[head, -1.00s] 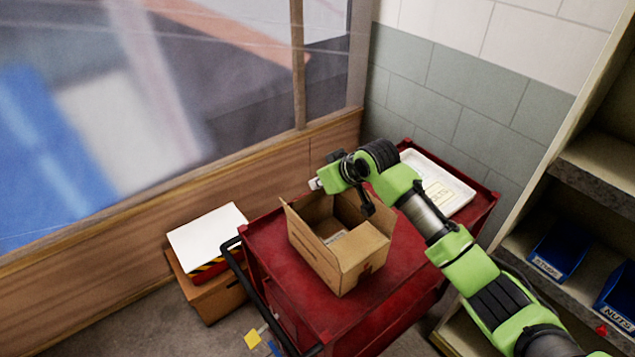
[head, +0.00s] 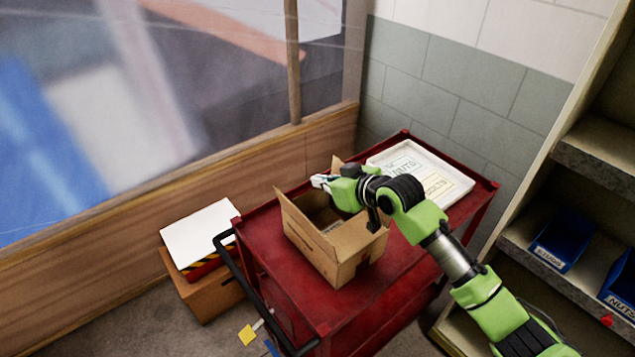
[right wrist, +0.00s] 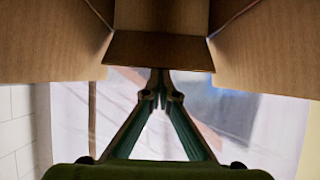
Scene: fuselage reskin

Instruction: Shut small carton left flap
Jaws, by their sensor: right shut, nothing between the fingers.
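The small open carton (head: 352,266) stands on a red cart. Its left flap (head: 303,226) stands up, tilted outward. Another flap (head: 337,162) sticks up at the far side, partly behind my arm. My right gripper (head: 319,181) is above the carton's far left part, its tip pointing left. In the right wrist view, its fingers (right wrist: 160,74) are together and empty. Their tips are near the edge of a middle cardboard panel (right wrist: 160,48), with wider panels on both sides; I cannot tell whether they touch. My left gripper is out of view.
A white labelled tray (head: 456,203) lies at the cart's (head: 262,233) far end. A black handle (head: 232,262) runs along its left end. A brown box (head: 203,293) with a white panel (head: 203,232) stands left. Shelves with blue bins (head: 562,242) stand right.

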